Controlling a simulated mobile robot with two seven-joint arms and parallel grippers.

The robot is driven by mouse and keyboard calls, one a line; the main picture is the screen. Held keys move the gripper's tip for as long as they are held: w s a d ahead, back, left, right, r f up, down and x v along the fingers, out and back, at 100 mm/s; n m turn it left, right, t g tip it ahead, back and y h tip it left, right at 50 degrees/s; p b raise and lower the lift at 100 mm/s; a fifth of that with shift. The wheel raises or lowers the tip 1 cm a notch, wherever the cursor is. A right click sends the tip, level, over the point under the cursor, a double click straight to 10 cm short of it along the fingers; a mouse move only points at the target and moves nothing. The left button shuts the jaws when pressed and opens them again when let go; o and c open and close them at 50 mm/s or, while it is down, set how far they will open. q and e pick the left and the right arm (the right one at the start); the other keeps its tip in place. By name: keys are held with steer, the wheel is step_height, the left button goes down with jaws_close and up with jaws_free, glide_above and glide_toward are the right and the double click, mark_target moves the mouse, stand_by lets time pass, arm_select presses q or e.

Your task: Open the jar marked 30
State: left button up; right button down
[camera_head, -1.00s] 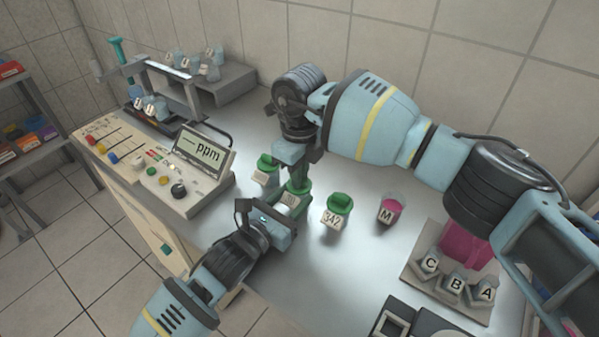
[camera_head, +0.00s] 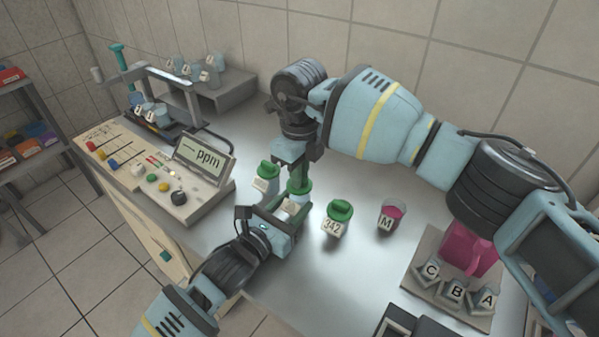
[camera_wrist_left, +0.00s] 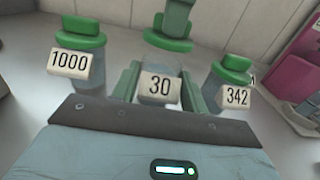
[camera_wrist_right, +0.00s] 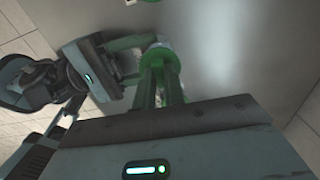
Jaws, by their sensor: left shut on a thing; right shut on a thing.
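The jar marked 30 (camera_wrist_left: 160,88) is between the fingers of my left gripper (camera_wrist_left: 157,82), with its label facing the left wrist camera. My left gripper also shows in the head view (camera_head: 290,217), shut on the jar's body. Its green lid (camera_wrist_left: 168,43) is above the jar in the left wrist view. My right gripper (camera_head: 299,180) comes down from above and is shut on this lid. The lid also shows at the right gripper's fingertips in the right wrist view (camera_wrist_right: 160,62). It appears a little above the jar; I cannot tell whether they touch.
The jar marked 1000 (camera_wrist_left: 75,58) stands close on the left and the jar marked 342 (camera_head: 338,217) on the right, both lidded. A cup marked M (camera_head: 391,215) stands farther right. The ppm meter (camera_head: 160,170) is at the left. Blocks C, B and A sit on a tray (camera_head: 425,245).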

steer(key=shift+r, duration=2)
arm_select(q)
steer(key=o, duration=1.5)
steer(key=v, duration=1.2)
arm_select(e)
steer(key=shift+f, duration=0.7)
